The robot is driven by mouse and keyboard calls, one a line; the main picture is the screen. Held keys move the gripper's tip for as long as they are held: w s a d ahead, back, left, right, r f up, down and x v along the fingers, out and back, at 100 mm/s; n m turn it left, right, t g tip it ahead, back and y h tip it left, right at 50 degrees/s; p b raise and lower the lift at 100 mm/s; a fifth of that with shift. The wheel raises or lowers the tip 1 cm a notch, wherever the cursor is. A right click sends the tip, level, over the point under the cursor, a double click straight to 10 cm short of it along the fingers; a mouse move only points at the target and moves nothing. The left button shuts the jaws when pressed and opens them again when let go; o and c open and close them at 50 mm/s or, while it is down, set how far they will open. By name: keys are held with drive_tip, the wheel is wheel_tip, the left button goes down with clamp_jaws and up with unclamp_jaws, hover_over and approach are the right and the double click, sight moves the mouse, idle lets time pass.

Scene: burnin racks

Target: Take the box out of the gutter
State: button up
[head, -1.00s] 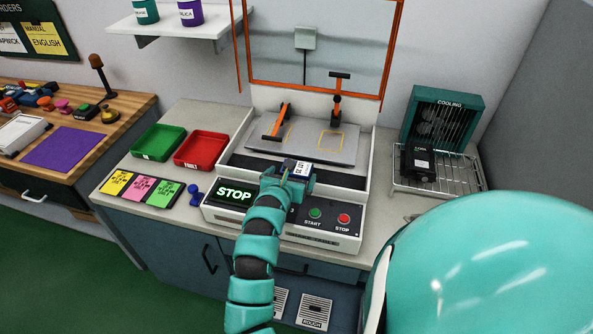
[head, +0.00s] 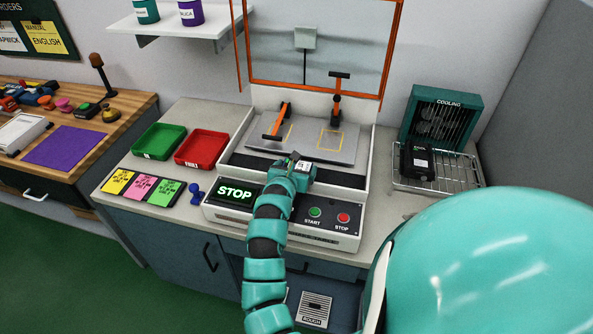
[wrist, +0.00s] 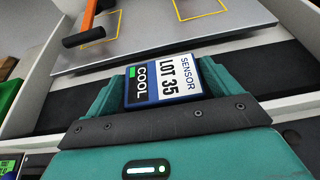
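The box (wrist: 165,80) has a white label reading "SENSOR LOT 35" and a dark end marked "COOL". It sits between the teal fingers of my gripper (wrist: 168,88), which appear to press on both its sides. In the head view my gripper (head: 300,172) is over the front of the test machine, with a little of the box (head: 303,164) showing. The gutter (head: 340,177) is the dark channel between the grey plate and the console; it also shows behind the box in the wrist view (wrist: 265,68). Whether the box touches the gutter floor is hidden.
The grey plate (head: 310,143) with orange clamps (head: 336,108) lies behind the gutter. An orange-framed guard (head: 318,86) stands raised above. Green (head: 160,141) and red (head: 201,149) trays sit left. A cooling rack (head: 450,180) holding a black unit (head: 417,160) stands right.

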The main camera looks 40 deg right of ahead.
drive_tip(key=c, duration=0.7)
drive_tip(key=shift+o, duration=0.2)
drive_tip(key=shift+r, duration=0.15)
